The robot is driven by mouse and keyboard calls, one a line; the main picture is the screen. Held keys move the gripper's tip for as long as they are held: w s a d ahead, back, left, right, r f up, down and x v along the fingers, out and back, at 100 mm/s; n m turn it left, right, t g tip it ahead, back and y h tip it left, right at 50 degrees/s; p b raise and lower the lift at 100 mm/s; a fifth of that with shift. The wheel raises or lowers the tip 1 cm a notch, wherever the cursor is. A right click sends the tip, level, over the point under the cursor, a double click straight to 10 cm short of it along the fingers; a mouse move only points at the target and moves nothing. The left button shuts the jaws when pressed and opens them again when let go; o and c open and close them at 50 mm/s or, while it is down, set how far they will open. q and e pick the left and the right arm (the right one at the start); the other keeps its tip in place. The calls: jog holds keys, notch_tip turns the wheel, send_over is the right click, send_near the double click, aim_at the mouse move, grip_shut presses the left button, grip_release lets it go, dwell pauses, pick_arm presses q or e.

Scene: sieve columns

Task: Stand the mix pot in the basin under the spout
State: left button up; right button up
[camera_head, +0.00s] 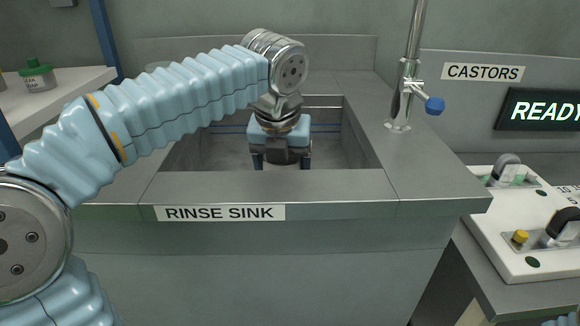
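The basin is the grey rinse sink (355,150), sunk in the counter at the centre. My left arm reaches across from the left, and my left gripper (281,163) points down into the basin. Its two fingers stand apart, but the sink's front rim hides their tips and whatever is below. A dark grey shape shows between the fingers; I cannot tell whether it is the palm or a held thing. I cannot make out the mix pot. A metal post (412,60) with a blue knob (434,105) rises right of the basin; no spout outlet shows. My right gripper is out of view.
A white shelf (55,92) with a green-topped jar (38,77) is at the left. A white panel (535,235) with levers and a yellow knob stands on a bench at the right, below a READY display (545,110).

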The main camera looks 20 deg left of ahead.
aim_at(290, 162)
pick_arm(q)
jog(key=w, duration=0.4)
jog(key=shift+w+a+f, duration=0.1)
jog(key=shift+w+a, duration=0.05)
jog(key=shift+a, duration=0.1)
jog(key=shift+f, duration=0.55)
jog(key=shift+s, duration=0.2)
jog(key=o, duration=1.2)
jog(key=shift+f, duration=0.1)
jog(key=p+v, duration=0.3)
jog(key=v, duration=0.9)
